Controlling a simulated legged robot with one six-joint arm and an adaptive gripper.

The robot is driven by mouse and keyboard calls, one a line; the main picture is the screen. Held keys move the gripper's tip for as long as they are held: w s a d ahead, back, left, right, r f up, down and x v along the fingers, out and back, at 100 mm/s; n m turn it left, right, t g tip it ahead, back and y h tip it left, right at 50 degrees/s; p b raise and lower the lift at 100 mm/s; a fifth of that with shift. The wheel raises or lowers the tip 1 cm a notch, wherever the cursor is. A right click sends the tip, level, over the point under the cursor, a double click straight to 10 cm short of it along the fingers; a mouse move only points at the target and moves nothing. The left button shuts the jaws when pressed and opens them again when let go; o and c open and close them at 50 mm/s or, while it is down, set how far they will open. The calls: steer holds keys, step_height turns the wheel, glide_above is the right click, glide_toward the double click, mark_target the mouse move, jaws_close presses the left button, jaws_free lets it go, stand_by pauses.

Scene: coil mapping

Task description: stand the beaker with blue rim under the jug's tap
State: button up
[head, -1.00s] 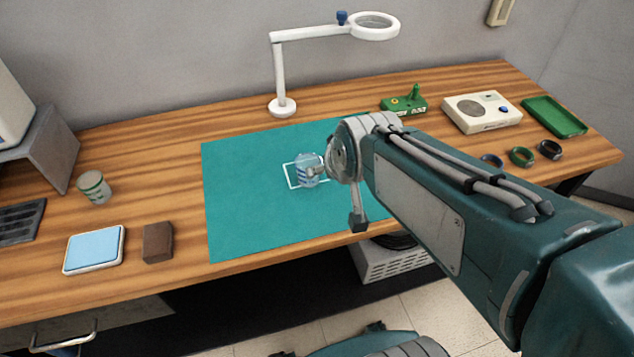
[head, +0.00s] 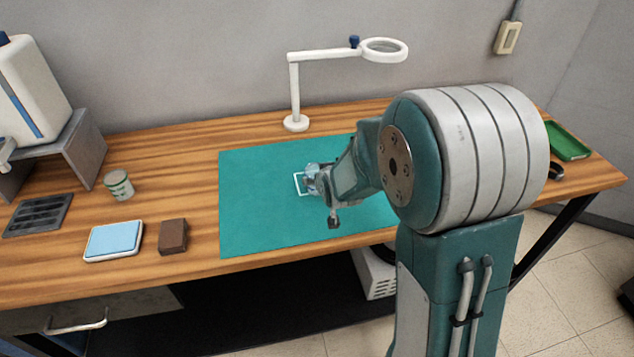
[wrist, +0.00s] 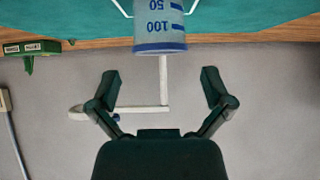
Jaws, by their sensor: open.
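The beaker with blue rim (head: 312,171) stands on the green mat (head: 250,215) at the white square outline, partly hidden by my gripper (head: 325,193) in the head view. In the wrist view, which is upside down, the beaker (wrist: 160,25) shows blue 50 and 100 marks and a blue rim band. My gripper (wrist: 160,76) is open and empty there, its fingers spread, with the beaker beyond the fingertips. The white jug (head: 38,90) stands on a grey stand at the far left. Its tap (head: 6,150) is partly cut off by the picture edge.
A dark slotted grate (head: 38,214) lies in front of the jug's stand (head: 85,150). A green-rimmed beaker (head: 118,184), a blue-topped pad (head: 114,241) and a brown block (head: 173,236) are left of the mat. A magnifier lamp (head: 295,122) stands behind it.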

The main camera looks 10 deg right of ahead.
steer(key=x, duration=0.2)
steer(key=shift+w+f, duration=0.3)
steer(key=shift+s+f+x, duration=0.1)
steer(key=shift+f+x, duration=0.05)
steer(key=shift+x, duration=0.7)
steer(key=shift+s+f+x, duration=0.1)
steer(key=shift+x, duration=0.8)
steer(key=shift+s+f+x, duration=0.1)
steer(key=shift+f+x, duration=0.05)
steer(key=shift+x, duration=0.7)
steer(key=c, duration=0.9)
